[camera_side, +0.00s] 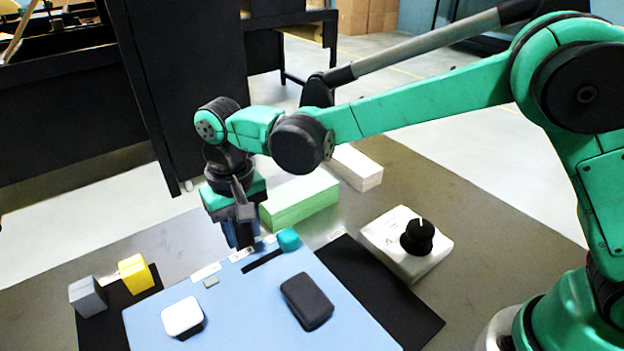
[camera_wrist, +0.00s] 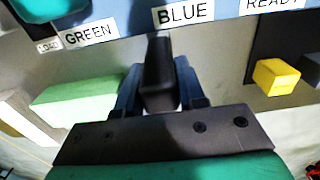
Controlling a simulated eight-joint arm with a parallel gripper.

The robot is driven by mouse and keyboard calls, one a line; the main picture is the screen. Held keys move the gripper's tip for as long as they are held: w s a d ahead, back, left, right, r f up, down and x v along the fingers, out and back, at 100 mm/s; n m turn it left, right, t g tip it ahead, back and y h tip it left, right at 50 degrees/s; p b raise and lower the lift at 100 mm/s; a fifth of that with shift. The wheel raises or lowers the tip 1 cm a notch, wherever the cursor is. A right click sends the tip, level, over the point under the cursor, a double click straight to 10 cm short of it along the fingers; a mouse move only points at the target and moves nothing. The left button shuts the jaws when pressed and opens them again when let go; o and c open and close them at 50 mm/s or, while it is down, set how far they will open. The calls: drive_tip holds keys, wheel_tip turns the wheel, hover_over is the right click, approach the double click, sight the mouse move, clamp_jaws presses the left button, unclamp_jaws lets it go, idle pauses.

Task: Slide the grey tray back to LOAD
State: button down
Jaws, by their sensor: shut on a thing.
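My gripper (camera_side: 240,242) points down at the back edge of a pale blue board (camera_side: 250,320). In the wrist view its blue fingers are shut on a black upright piece (camera_wrist: 160,78), close to the BLUE label (camera_wrist: 182,14). The piece's lower part is hidden by the gripper. The LOAD label (camera_wrist: 48,46) is at the left of the wrist view, beyond the GREEN label (camera_wrist: 90,32). The READY label (camera_wrist: 272,5) is at the upper right. I cannot make out a grey tray for certain.
A teal block (camera_side: 289,239) is at the board's back corner. A white case (camera_side: 183,316) and black case (camera_side: 307,301) lie on the board. Yellow (camera_side: 134,274) and grey (camera_side: 88,297) blocks are left. A green block (camera_side: 302,202) is behind; a knob box (camera_side: 385,238) is right.

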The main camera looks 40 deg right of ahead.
drive_tip(key=d, duration=1.2)
drive_tip(key=shift+d, duration=0.35)
drive_tip(key=c, duration=0.5)
unclamp_jaws()
drive_tip(key=shift+a, duration=0.1)
drive_tip(key=shift+r, duration=2.85)
